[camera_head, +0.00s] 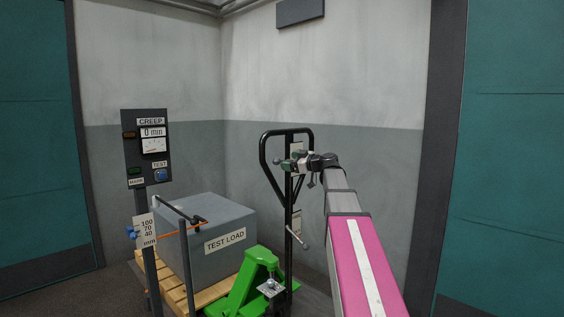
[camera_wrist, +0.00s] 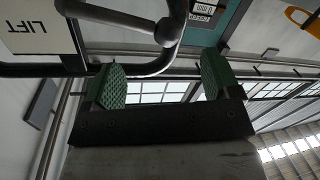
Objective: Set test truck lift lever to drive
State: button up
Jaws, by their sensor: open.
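The pallet truck (camera_head: 255,282) is green, with an upright black loop handle (camera_head: 265,165). In the wrist view a white plate marked LIFT (camera_wrist: 25,28) shows at top left. A dark grey lever (camera_wrist: 118,20) with a rounded end crosses in front of the plate and the black handle frame (camera_wrist: 80,68). My gripper (camera_head: 290,164) is at the upper part of the handle in the head view. In the wrist view its green-padded fingers (camera_wrist: 162,82) are apart, with nothing held between them. The lever lies above the finger gap in that picture. In the head view my gripper hides the lever.
A grey TEST LOAD block (camera_head: 205,240) rests on a wooden pallet (camera_head: 215,292) left of the handle. Grey walls meet in the corner behind.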

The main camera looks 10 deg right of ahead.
jog(key=shift+v, duration=1.1)
jog(key=shift+w, duration=0.1)
jog(key=c, duration=0.4)
jog(key=shift+w+a+r, duration=0.1)
jog(key=shift+w+r, duration=0.05)
jog(key=shift+r, duration=0.05)
jog(key=c, duration=0.5)
jog(key=shift+w+a+r+g, duration=0.25)
jog(key=shift+w+r+g, duration=0.2)
jog(key=shift+g, duration=0.15)
jog(key=c, duration=0.6)
jog(key=w+r+g, duration=0.1)
jog(key=r+m+g+h, duration=0.1)
jog(key=r, duration=0.1)
jog(key=w+r+g+h, duration=0.1)
jog(key=g, duration=0.1)
jog(key=shift+w+a+r+m, duration=0.25)
jog(key=shift+w+a+m, duration=0.1)
jog(key=shift+w+m, duration=0.05)
grip_shut()
jog(key=d+r+m+g+h, duration=0.35)
jog(key=r+m+h, duration=0.2)
jog(key=r, duration=0.25)
jog(key=s+a+x, duration=0.1)
jog(key=s+x, duration=0.1)
jog(key=x, duration=1.1)
jog(key=shift+s+a+g, duration=0.2)
jog(key=shift+a+g, duration=0.05)
jog(key=shift+g, duration=0.2)
